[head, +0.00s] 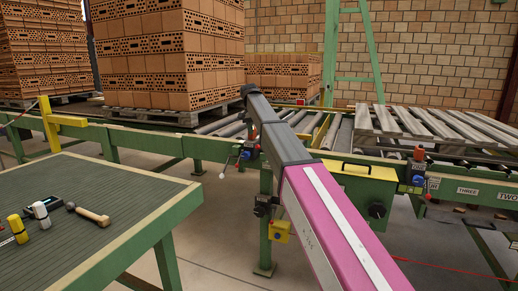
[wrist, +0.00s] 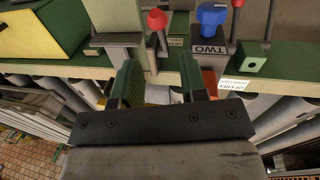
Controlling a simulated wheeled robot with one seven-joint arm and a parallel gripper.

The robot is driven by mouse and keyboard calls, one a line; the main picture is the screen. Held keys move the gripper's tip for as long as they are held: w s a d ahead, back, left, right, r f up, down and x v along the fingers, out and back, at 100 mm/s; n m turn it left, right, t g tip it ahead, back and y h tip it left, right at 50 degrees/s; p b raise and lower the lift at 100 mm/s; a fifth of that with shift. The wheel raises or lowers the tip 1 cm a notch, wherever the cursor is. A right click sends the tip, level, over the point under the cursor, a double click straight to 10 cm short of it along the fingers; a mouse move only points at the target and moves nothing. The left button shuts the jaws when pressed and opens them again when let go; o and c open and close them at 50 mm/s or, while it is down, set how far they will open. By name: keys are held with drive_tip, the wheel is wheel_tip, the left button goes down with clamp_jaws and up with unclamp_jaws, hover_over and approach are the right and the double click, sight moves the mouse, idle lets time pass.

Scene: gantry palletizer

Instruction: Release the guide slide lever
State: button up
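In the wrist view my gripper (wrist: 160,82) has its two dark green fingers spread apart, with nothing held between them. Ahead of it is a lever with a red ball knob (wrist: 157,18), standing beside a grey post on the green rail. To its right is a blue knob (wrist: 212,14) marked TWO, and a second red knob (wrist: 237,3) is cut off by the top edge. I cannot tell which of these is the guide slide lever. In the head view my arm reaches toward the conveyor, and the gripper's fingers cannot be made out.
A yellow box (wrist: 42,30) is at the upper left in the wrist view. In the head view a green-edged table (head: 130,229) with small tools stands at left. Brick stacks (head: 170,60) stand behind the conveyor. A wooden pallet (head: 440,122) lies on rollers at right.

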sight(259, 148)
drive_tip(key=f, duration=0.3)
drive_tip(key=d+f, duration=0.1)
drive_tip(key=f, duration=0.5)
drive_tip(key=shift+s+d+f, duration=0.1)
drive_tip(key=shift+s+d, duration=0.05)
drive_tip(key=shift+d, duration=0.1)
